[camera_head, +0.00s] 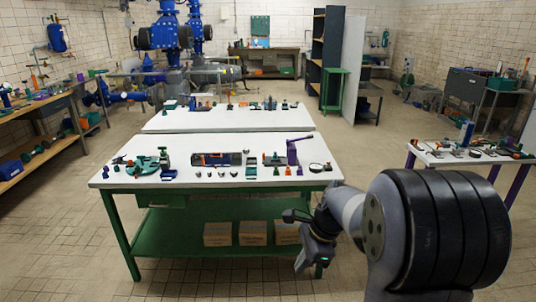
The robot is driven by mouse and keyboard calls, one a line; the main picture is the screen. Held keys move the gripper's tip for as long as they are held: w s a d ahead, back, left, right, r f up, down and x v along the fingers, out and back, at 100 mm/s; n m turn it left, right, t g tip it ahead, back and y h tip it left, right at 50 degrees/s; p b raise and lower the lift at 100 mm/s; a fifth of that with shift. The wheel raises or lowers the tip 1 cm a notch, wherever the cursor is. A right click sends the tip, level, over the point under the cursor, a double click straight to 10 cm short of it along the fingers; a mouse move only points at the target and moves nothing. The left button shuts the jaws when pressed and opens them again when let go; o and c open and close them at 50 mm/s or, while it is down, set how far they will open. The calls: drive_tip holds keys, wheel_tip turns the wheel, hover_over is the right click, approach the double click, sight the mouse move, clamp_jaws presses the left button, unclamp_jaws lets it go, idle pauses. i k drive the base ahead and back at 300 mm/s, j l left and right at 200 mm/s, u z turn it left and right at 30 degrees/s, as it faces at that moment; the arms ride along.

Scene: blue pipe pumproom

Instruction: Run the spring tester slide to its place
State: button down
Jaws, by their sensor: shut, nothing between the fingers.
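Small bench devices stand on the near white-topped table (240,178). A purple upright with a lever arm (292,153) stands at the right, beside a low green and dark device (272,160). A long dark blue-grey device (216,159) lies in the middle. A green round base (143,165) with a post is at the left. I cannot tell for certain which is the spring tester or its slide; they are too small here. My gripper (309,267) is shut and empty, hanging in front of the table's right front corner, apart from the devices.
Several small weights or knobs and a round dial (316,167) lie along the table's front. Cardboard boxes (253,232) sit on the green lower shelf. A second white table (230,120) stands behind, and another (450,158) at the right. The floor between them is clear.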

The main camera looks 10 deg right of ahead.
sight(265, 160)
drive_tip(key=i+l, duration=0.15)
drive_tip(key=i, duration=0.4)
drive_tip(key=i+l, duration=0.15)
drive_tip(key=i, duration=0.35)
drive_tip(key=i+l, duration=0.1)
drive_tip(key=i, duration=0.45)
drive_tip(key=i+l, duration=0.15)
drive_tip(key=i, duration=0.4)
drive_tip(key=i+l+u, duration=0.1)
drive_tip(key=i, duration=0.4)
